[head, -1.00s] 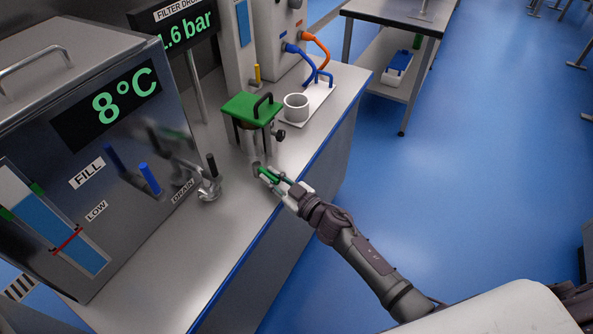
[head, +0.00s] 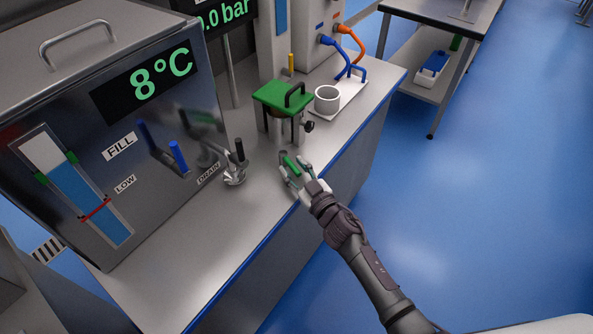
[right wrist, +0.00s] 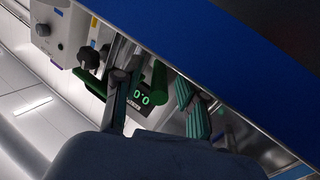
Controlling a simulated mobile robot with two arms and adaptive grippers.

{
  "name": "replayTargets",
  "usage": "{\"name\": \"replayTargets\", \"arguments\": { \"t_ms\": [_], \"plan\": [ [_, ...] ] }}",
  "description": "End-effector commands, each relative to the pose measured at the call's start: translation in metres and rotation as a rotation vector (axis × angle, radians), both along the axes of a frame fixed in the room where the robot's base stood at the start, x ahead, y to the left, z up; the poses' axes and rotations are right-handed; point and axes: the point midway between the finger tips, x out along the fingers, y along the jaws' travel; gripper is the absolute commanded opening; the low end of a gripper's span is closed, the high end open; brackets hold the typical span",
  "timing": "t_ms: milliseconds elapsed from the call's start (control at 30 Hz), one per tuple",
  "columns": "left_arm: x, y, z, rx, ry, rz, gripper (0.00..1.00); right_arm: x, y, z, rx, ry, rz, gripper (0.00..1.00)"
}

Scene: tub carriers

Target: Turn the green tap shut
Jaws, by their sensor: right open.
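The green tap handle (head: 289,161) is a short green bar low at the bench front, below the green-topped stand. My right gripper (head: 291,172) is open, with its fingers on either side of the handle. In the right wrist view the green handle (right wrist: 156,82) shows between the spread fingers of the gripper (right wrist: 158,100); I cannot tell whether they touch it. The tap's body is mostly hidden by the gripper. The pressure display (head: 226,12) reads 0.0 bar. My left gripper is not in view.
The steel tank (head: 110,130) with an 8°C display stands left, with a black-handled drain tap (head: 237,163) near my gripper. The green-topped stand (head: 283,97) and a white cup (head: 327,99) are behind. The bench front (head: 235,235) is clear.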

Motion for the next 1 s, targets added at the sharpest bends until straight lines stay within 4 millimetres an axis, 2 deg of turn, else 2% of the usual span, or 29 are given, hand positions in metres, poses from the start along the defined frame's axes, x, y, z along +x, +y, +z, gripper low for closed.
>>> {"name": "replayTargets", "arguments": {
  "t_ms": [167,500,633,800,1000],
  "plan": [
    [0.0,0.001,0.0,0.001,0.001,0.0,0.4,-0.013,-0.007,-0.001,-0.002,0.001,0.0,0.41],
    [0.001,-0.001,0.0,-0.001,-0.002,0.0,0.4,-0.077,-0.038,-0.002,-0.001,0.003,0.0,0.41],
    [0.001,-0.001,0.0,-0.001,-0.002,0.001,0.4,-0.095,-0.047,-0.001,0.0,0.003,-0.001,0.41],
    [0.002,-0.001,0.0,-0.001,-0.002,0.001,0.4,-0.106,-0.053,0.0,0.0,0.001,0.0,0.41],
    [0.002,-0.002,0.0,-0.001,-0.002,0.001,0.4,-0.107,-0.054,0.0,0.0,0.0,0.0,0.41]
  ]
}}
